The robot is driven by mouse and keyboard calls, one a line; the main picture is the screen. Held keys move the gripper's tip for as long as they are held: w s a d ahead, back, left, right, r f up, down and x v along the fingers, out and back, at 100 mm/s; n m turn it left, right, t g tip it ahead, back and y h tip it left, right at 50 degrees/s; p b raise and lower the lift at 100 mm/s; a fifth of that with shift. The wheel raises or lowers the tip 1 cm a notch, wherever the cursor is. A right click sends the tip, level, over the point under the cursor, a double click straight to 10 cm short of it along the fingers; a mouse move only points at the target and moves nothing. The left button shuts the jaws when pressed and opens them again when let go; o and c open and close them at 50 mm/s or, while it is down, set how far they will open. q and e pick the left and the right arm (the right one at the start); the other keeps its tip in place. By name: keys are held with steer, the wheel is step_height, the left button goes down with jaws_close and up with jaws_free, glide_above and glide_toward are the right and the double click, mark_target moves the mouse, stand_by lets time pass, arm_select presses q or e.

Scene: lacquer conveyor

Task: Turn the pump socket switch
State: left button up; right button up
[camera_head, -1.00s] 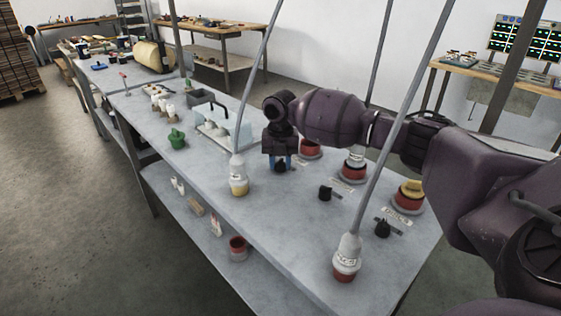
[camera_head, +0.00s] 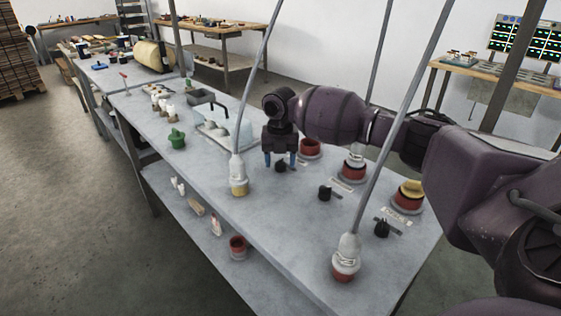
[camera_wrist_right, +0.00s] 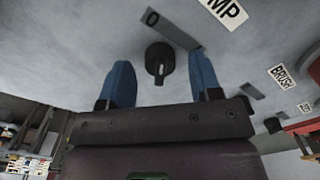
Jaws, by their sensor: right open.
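The pump socket switch (camera_wrist_right: 159,62) is a black round knob with a pale mark, on the grey bench top. In the wrist view it lies between and slightly beyond the two blue fingertips of my right gripper (camera_wrist_right: 162,84). A label ending in "MP" (camera_wrist_right: 226,10) and a plate marked "0" (camera_wrist_right: 152,17) are by it. In the head view the switch (camera_head: 281,167) shows just below my open right gripper (camera_head: 280,160), with a finger to either side. I cannot tell whether the fingers touch it. My left gripper is not in view.
Two more black knobs (camera_head: 325,193) (camera_head: 382,229) stand on the bench (camera_head: 290,225). A red socket (camera_head: 310,149) is behind the gripper. Plugs with upright cables, a yellow-based one (camera_head: 239,178) and a red-based one (camera_head: 346,258), stand to either side.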

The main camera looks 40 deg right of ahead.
mark_target(280, 160)
step_height(280, 160, up, 10)
steer(key=p, duration=0.1)
steer(key=shift+p, duration=0.3)
stand_by(0.4)
